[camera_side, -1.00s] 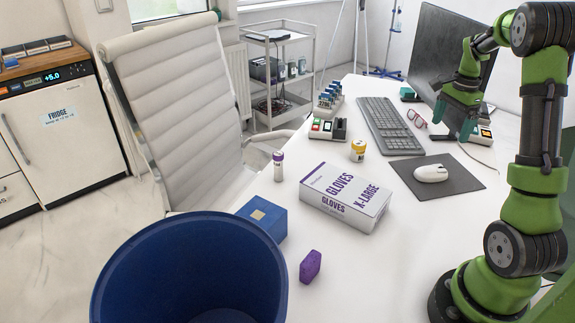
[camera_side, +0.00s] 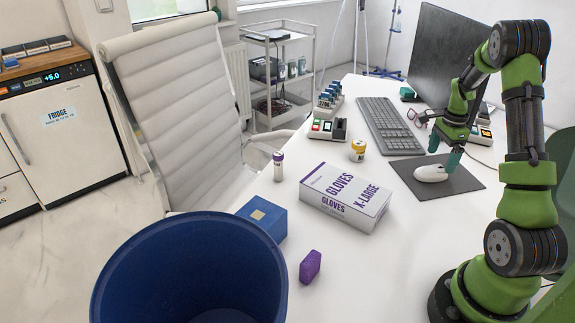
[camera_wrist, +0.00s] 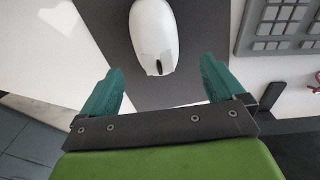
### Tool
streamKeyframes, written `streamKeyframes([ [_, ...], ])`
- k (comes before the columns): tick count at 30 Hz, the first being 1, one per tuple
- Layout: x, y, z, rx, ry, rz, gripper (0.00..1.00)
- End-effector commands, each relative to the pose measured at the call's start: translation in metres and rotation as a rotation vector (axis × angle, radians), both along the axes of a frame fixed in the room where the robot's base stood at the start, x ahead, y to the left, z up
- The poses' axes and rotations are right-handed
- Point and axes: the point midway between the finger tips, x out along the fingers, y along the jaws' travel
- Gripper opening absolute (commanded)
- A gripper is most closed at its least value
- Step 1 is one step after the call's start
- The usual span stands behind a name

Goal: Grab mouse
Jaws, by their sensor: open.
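The white mouse (camera_side: 431,173) lies on a dark grey mouse pad (camera_side: 464,181) on the white desk. My gripper (camera_side: 443,153) is low over the pad at the mouse, its teal fingers pointing down. In the wrist view the gripper (camera_wrist: 160,88) is open, with one finger on each side of the picture and nothing between them. The mouse (camera_wrist: 153,35) shows ahead of the fingertips, roughly centred between them, on the dark pad (camera_wrist: 112,40). Whether a finger touches the mouse cannot be told.
A keyboard (camera_side: 389,126) lies behind the pad, with a monitor (camera_side: 447,55) beyond. A glove box (camera_side: 345,197), a yellow-capped jar (camera_side: 358,150), a purple block (camera_side: 310,266) and a blue bin (camera_side: 190,270) stand to the left. The desk in front of the pad is clear.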

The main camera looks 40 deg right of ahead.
Motion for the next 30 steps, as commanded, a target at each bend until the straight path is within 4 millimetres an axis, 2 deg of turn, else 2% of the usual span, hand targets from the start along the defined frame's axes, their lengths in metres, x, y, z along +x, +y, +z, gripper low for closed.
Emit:
streamKeyframes([
  [9,0.001,0.006,-0.044,0.002,0.003,-0.001,0.96],
  [18,0.001,0.006,-0.049,0.001,0.001,0.001,0.96],
  [20,0.001,0.006,-0.049,0.001,0.001,0.001,0.88],
  [30,0.001,0.006,-0.049,0.001,0.001,0.001,0.36],
])
